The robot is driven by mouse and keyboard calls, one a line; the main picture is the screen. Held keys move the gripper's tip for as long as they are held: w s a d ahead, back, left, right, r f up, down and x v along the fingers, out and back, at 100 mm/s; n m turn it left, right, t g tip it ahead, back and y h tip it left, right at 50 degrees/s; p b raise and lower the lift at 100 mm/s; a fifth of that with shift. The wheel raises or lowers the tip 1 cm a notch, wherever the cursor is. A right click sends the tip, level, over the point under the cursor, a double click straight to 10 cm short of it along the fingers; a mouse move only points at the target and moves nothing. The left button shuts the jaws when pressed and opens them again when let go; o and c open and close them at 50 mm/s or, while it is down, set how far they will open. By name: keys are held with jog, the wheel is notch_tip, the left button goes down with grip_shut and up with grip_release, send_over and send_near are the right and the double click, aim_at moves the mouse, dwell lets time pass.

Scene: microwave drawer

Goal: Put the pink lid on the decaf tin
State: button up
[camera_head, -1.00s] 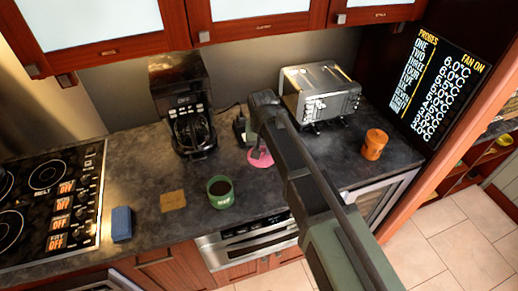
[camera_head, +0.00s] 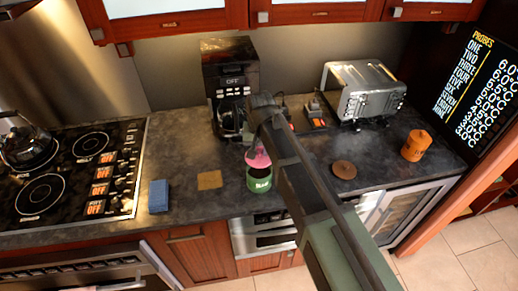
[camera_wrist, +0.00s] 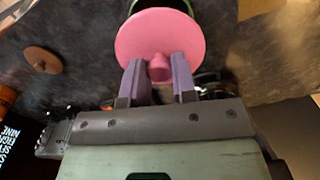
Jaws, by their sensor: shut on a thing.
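The pink lid (camera_head: 258,160) is in my gripper, which in the wrist view (camera_wrist: 160,82) is shut on the lid's knob. The lid's flat disc (camera_wrist: 160,36) faces away from the fingers. The green tin (camera_head: 259,182) stands upright on the counter with light lettering too small to read surely. In the head view the lid appears tilted at the tin's mouth, covering part of it. In the wrist view the tin's green rim (camera_wrist: 188,6) shows past the lid's far edge, so the two are offset. Whether they touch is unclear. My arm hides the fingers in the head view.
A coffee maker (camera_head: 229,85) stands behind, a toaster oven (camera_head: 363,92) back right. A tan square (camera_head: 209,180), blue block (camera_head: 158,196) and stove (camera_head: 72,170) are left.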

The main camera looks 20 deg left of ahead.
aim_at(259, 157)
jog(key=shift+f+b, duration=2.1)
jog(key=shift+f, duration=0.35)
jog(key=shift+f+b, duration=0.5)
jog(key=o, duration=1)
jog(key=shift+o, duration=0.5)
jog(key=o, duration=0.4)
jog(key=shift+r, duration=0.1)
